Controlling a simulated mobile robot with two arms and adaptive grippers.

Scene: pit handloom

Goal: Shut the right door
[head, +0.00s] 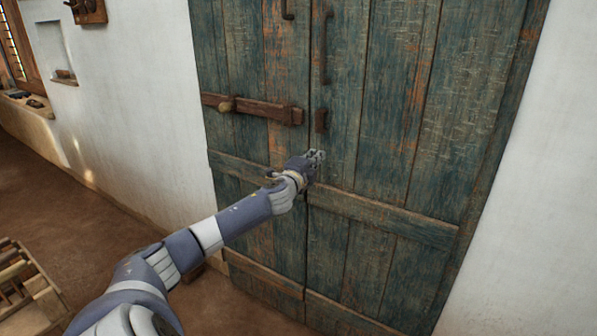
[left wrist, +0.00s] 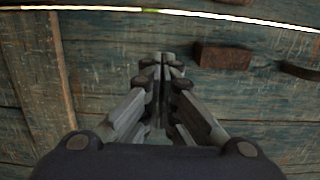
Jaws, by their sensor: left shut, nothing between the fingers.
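The right door (head: 390,120) is a weathered blue-green plank leaf that stands almost in line with the left door (head: 235,60). A narrow bright line shows along the seam in the left wrist view, so a thin gap is visible there. The right door's dark pull handle (head: 325,48) and small rusty keeper block (head: 320,120) are above my gripper. My left gripper (head: 316,156) is shut and empty, at the right door near the seam, just below the keeper; I cannot tell whether it touches. The keeper also shows in the left wrist view (left wrist: 222,57). My right gripper is out of view.
A rusty sliding bolt (head: 255,109) is on the left door, its end short of the seam. White walls (head: 125,90) flank the doors. A wooden slatted frame (head: 25,285) stands at the lower left. The earth floor (head: 90,210) between is mostly clear.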

